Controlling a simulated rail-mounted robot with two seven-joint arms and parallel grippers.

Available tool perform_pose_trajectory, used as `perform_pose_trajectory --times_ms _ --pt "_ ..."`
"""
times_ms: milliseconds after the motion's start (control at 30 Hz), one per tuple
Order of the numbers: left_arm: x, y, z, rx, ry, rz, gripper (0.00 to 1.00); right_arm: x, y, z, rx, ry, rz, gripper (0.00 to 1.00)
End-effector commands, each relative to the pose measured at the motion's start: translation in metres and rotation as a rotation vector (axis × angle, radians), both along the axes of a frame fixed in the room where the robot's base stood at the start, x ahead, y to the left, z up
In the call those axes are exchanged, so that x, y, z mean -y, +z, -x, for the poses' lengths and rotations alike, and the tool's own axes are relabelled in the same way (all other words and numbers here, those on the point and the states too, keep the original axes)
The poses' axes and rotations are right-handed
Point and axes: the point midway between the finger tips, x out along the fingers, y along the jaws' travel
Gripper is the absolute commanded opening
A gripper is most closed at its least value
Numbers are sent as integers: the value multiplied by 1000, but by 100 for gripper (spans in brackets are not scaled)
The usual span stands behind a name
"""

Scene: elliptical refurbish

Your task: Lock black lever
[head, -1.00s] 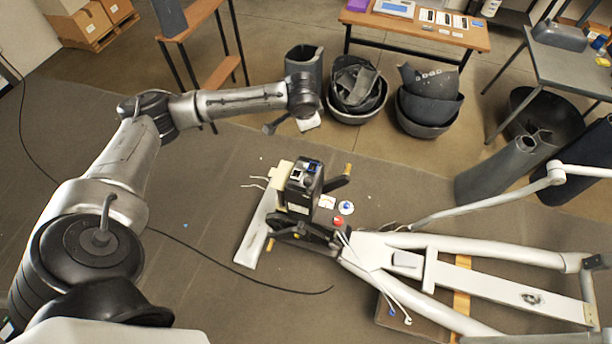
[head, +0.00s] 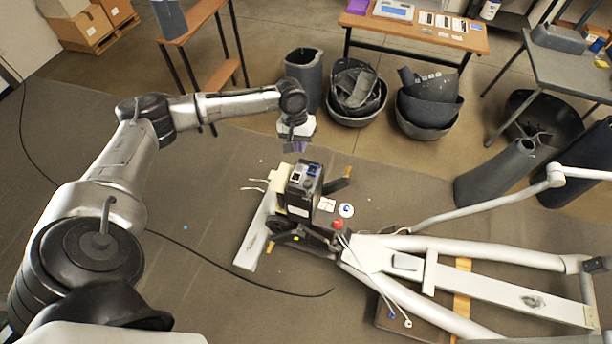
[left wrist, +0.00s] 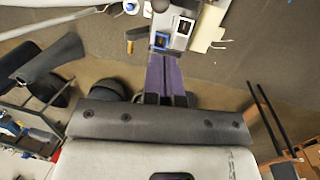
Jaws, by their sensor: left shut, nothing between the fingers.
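My right gripper is out of view.
A red knob (head: 338,224) and a blue-white disc (head: 345,210) lie right of the unit. Black bins (head: 428,108) and a dark hollow cover (head: 304,75) stand behind. A black cable (head: 235,268) crosses the mat.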

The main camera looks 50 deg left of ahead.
Motion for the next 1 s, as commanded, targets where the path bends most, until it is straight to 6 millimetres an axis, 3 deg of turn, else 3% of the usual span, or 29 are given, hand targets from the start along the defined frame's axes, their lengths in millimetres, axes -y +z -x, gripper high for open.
perform_pose_trajectory --times_ms 267,800,1000 --pt "2 -8 0 -2 -1 0 0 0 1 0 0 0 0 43" --pt "21 -98 0 -2 -1 0 0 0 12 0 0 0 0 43" --pt "25 -123 0 -1 -1 0 0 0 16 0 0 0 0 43"
